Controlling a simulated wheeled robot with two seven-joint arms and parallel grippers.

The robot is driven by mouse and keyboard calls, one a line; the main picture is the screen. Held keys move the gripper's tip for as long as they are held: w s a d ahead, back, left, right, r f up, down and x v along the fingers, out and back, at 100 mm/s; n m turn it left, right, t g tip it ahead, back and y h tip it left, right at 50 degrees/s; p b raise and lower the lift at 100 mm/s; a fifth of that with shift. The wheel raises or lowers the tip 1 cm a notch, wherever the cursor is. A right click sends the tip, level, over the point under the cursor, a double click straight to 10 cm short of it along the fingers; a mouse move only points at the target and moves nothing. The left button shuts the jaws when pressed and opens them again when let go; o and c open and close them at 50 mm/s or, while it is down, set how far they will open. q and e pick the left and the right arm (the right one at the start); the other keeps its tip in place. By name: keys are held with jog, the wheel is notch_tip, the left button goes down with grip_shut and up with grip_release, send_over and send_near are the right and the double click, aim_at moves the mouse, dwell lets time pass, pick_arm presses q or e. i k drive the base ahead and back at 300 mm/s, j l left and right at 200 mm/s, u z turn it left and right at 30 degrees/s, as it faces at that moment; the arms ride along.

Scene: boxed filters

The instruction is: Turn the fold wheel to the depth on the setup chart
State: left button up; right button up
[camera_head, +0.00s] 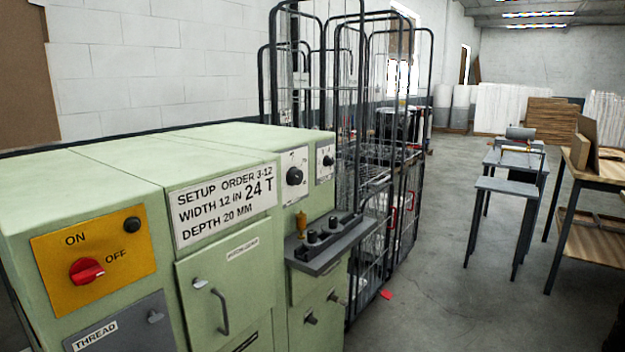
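The setup chart (186,212) is a white plate on the front of a pale green machine (105,185). It reads "SETUP ORDER 3-12, WIDTH 12 IN 24 T, DEPTH 20 MM". Right of it, a black knob (294,176) sits on a white dial plate, and a smaller black knob (327,161) sits on another. The dial markings are too small to read. I cannot tell which control, if any, is the fold wheel. Neither of my grippers shows in the head view.
A yellow ON/OFF panel has a red switch (87,271). A grey shelf (335,243) with black knobs juts from the machine. Wire cage trolleys (408,205) stand behind it. Grey tables (505,187) stand at the right. The concrete floor (450,285) between is mostly clear.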

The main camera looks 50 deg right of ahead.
aim_at(294, 176)
jog(key=z, duration=1.5)
